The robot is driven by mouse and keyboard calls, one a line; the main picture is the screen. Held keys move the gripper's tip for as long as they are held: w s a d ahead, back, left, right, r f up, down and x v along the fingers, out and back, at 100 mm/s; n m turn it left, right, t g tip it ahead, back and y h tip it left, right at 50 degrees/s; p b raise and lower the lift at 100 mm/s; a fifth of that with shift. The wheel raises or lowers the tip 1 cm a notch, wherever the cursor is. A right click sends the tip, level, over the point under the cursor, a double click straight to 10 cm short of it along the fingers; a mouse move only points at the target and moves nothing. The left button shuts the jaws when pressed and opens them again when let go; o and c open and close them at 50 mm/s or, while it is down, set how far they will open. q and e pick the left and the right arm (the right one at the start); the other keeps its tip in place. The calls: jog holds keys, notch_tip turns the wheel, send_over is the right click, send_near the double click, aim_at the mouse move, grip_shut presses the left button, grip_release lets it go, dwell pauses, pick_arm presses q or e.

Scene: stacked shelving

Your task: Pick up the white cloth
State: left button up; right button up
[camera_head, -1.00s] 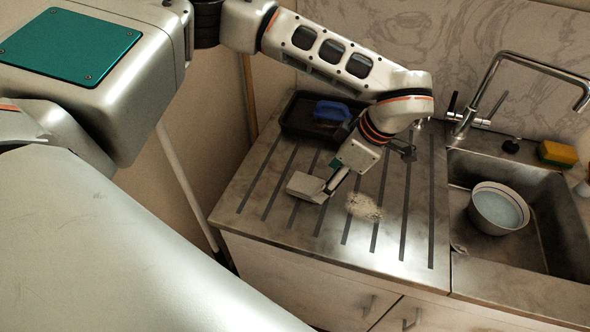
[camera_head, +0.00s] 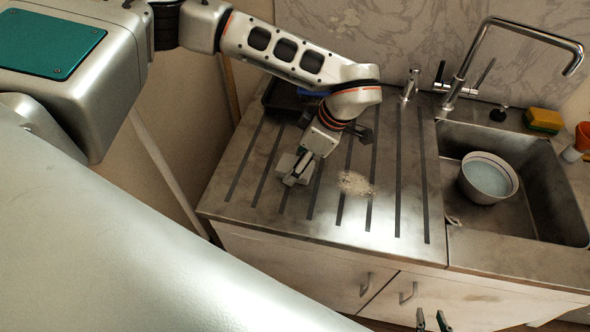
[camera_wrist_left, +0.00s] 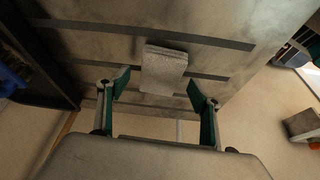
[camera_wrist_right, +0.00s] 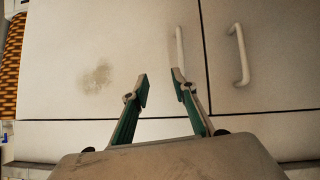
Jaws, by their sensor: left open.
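The white cloth (camera_head: 285,161) looks like a small flat folded pad. It lies on the grooved counter left of the sink, and my left gripper partly hides it in the head view. My left gripper (camera_head: 296,172) is over the cloth and points down. In the left wrist view the cloth (camera_wrist_left: 163,72) lies ahead between the open fingers (camera_wrist_left: 158,88), with a gap on each side. Contact is not visible. My right gripper (camera_head: 431,320) is open and empty low at the front. In the right wrist view its fingers (camera_wrist_right: 161,84) face the cabinet doors.
A pale crumbly patch (camera_head: 356,184) lies on the counter right of the cloth. A dark tray (camera_head: 281,98) is at the back, partly behind my arm. The sink at right holds a white bowl (camera_head: 484,181). A sponge (camera_head: 543,121) and a tall tap (camera_head: 460,82) stand behind.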

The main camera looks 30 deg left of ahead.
pick_arm(q)
jog(key=shift+a+f, duration=0.15)
jog(key=shift+f, duration=0.25)
jog(key=c, duration=1.2)
pick_arm(e)
jog(key=shift+w+a+r+t, duration=0.3)
jog(key=shift+w+a+r, duration=0.15)
jog(key=shift+a+r, duration=0.1)
pick_arm(q)
jog(key=shift+r, duration=0.15)
pick_arm(e)
jog(key=shift+d, duration=0.1)
